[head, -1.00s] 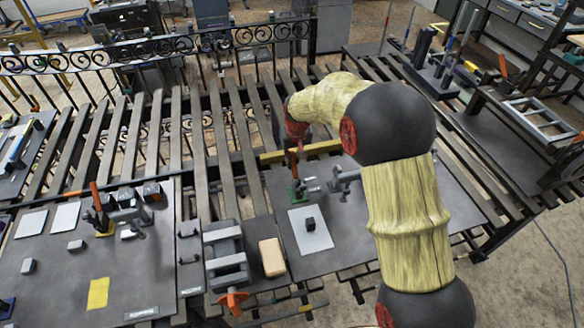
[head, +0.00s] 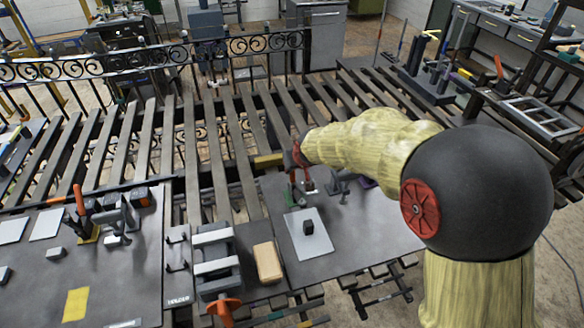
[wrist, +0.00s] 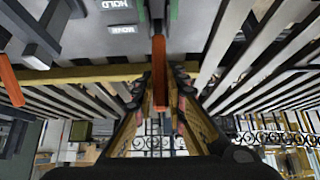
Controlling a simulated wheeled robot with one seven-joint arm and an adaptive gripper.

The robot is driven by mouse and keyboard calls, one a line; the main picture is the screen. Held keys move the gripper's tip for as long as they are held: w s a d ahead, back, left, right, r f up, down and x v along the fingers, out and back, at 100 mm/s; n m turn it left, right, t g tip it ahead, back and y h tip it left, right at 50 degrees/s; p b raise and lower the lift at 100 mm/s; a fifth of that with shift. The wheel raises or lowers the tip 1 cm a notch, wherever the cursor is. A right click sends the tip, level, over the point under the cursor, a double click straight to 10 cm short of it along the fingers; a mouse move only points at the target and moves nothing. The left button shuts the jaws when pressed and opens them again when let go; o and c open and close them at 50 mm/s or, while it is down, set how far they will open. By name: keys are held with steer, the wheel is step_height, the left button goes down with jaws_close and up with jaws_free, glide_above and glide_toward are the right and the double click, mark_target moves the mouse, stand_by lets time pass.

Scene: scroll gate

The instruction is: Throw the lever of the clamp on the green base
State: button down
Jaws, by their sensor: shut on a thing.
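The clamp on the green base (head: 291,198) stands on the dark plate at the right, just behind a pale card. Its orange-red lever (wrist: 159,72) stands between the fingers of my gripper (wrist: 160,98) in the wrist view. My gripper is shut on the lever. Bits of the green base (wrist: 174,9) show at the top of the wrist view. In the head view my gripper (head: 299,170) is at the clamp, small and partly hidden by my wrist, so the lever's tilt is hard to tell.
A grey clamp part (head: 340,184) stands just right of the green base. A wooden block (head: 267,263) and a grey vise (head: 215,262) lie nearer. Another clamp with an orange lever (head: 80,200) stands on the left plate.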

steer(key=shift+s+f, duration=0.1)
steer(key=c, duration=1.8)
jaws_free()
steer(key=v, duration=1.2)
steer(key=shift+d, duration=0.1)
steer(key=shift+c, duration=0.5)
